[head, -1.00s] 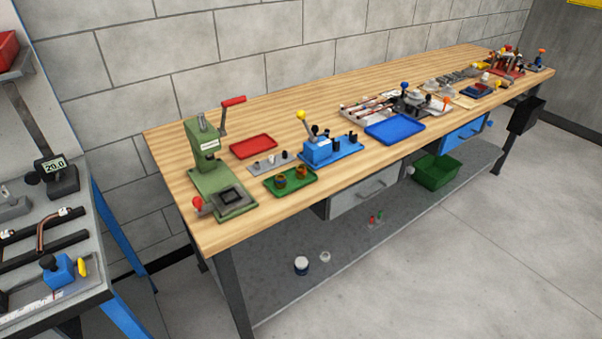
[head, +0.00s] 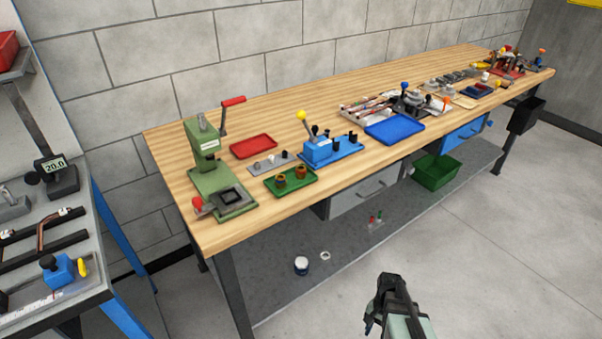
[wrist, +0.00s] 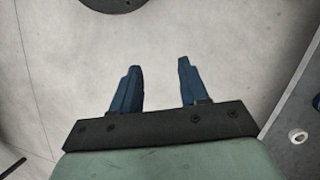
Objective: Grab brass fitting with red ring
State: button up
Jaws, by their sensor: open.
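Two small brass-coloured fittings stand in the green tray on the wooden bench in the head view, a left one (head: 281,181) and a right one (head: 301,171). They are too small for me to tell which has a red ring. The green tray (head: 270,190) lies near the bench's front edge. My gripper (wrist: 158,68) is open and empty in the wrist view, with its two blue fingers apart over bare floor. In the head view it shows at the bottom, in front of the bench and well away from the tray.
A green press (head: 210,165) stands left of the tray, and a blue fixture with a yellow knob (head: 320,150) stands right of it. A red tray (head: 253,146) lies behind. The lower shelf (head: 280,295) holds a jar and a white ring (wrist: 298,136). Floor before the bench is clear.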

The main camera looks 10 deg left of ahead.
jog(key=w+a+r+m+t, duration=0.1)
jog(key=w+r+m+t, duration=0.35)
jog(key=w+r, duration=1.55)
jog(key=w+a+r+m+t, duration=0.1)
jog(key=w+r+m, duration=0.1)
jog(key=w+r, duration=0.45)
jog(key=w+r+m+y, duration=0.15)
jog(key=w+r, duration=0.25)
jog(key=r, duration=0.6)
jog(key=w+a+r+m+t, duration=0.1)
jog(key=w+r+m, duration=0.3)
jog(key=r, duration=0.5)
jog(key=s+a+r+n+g, duration=0.1)
jog(key=a+r, duration=0.4)
jog(key=a, duration=0.3)
jog(key=s+a+r+n+g, duration=0.15)
jog(key=a+r, duration=0.25)
jog(key=a, duration=0.4)
jog(key=n+h, duration=0.1)
jog(key=h, duration=0.1)
send_over(303, 169)
jog(key=f, duration=0.5)
jog(key=shift+s+a, duration=0.25)
jog(key=shift+w+d+f, duration=0.1)
jog(key=shift+f, duration=1.2)
jog(key=shift+w+d+f, duration=0.1)
jog(key=shift+f, duration=1.2)
